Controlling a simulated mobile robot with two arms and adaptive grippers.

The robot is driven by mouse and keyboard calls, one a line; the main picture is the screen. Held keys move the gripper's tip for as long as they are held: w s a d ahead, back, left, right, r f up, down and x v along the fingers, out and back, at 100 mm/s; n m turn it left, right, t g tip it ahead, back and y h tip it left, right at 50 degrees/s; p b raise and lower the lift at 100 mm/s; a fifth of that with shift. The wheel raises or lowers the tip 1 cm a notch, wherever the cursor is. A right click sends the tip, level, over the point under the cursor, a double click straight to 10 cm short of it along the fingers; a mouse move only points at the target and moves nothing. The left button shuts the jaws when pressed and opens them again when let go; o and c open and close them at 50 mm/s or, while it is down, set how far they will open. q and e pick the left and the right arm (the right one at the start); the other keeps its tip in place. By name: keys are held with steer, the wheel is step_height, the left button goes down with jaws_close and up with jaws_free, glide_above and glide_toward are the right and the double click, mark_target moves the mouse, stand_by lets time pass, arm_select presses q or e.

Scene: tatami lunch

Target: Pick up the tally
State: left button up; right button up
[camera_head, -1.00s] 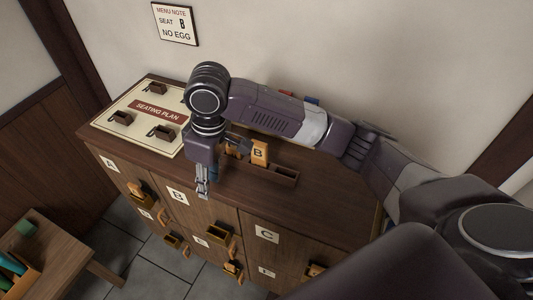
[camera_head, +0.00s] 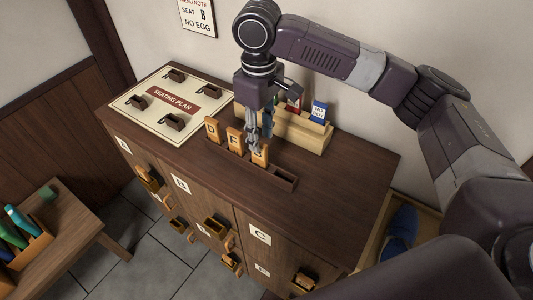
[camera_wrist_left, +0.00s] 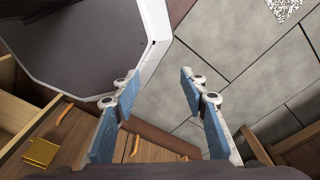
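Several orange wooden tallies stand in a dark slotted rack (camera_head: 285,181) on top of the cabinet. A tally marked D (camera_head: 212,129) is at the left, and one marked F (camera_head: 235,141) is beside it. A third tally (camera_head: 261,155) stands to their right, its face mostly covered by my right gripper. My right gripper (camera_head: 254,150) points down at this third tally; whether its fingers are closed on it is not clear. My left gripper (camera_wrist_left: 157,80) is open and empty in the left wrist view, above the floor and cabinet front.
A seating plan board (camera_head: 148,112) with small dark holders lies left of the rack. A light wooden box (camera_head: 302,130) with red and blue cards stands behind it. The cabinet top right of the rack is clear. A bench (camera_head: 80,228) stands at lower left.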

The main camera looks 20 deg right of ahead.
mark_target(260, 157)
steer(key=shift+a+f+p, duration=0.6)
steer(key=shift+f, duration=0.35)
steer(key=shift+s+d+f+p, duration=0.1)
steer(key=shift+d+f+p, duration=0.05)
steer(key=shift+f, duration=0.5)
steer(key=shift+s+d+f+p, duration=0.1)
steer(key=shift+d+f+p, duration=0.05)
steer(key=shift+f, duration=0.45)
steer(key=shift+d+f, duration=0.15)
steer(key=shift+f, duration=0.2)
steer(key=shift+w+f, duration=0.1)
steer(key=c, duration=0.5)
arm_select(q)
steer(key=a+r, duration=0.2)
steer(key=shift+w+a, duration=0.1)
steer(key=shift+a, duration=0.25)
arm_select(e)
jaws_close()
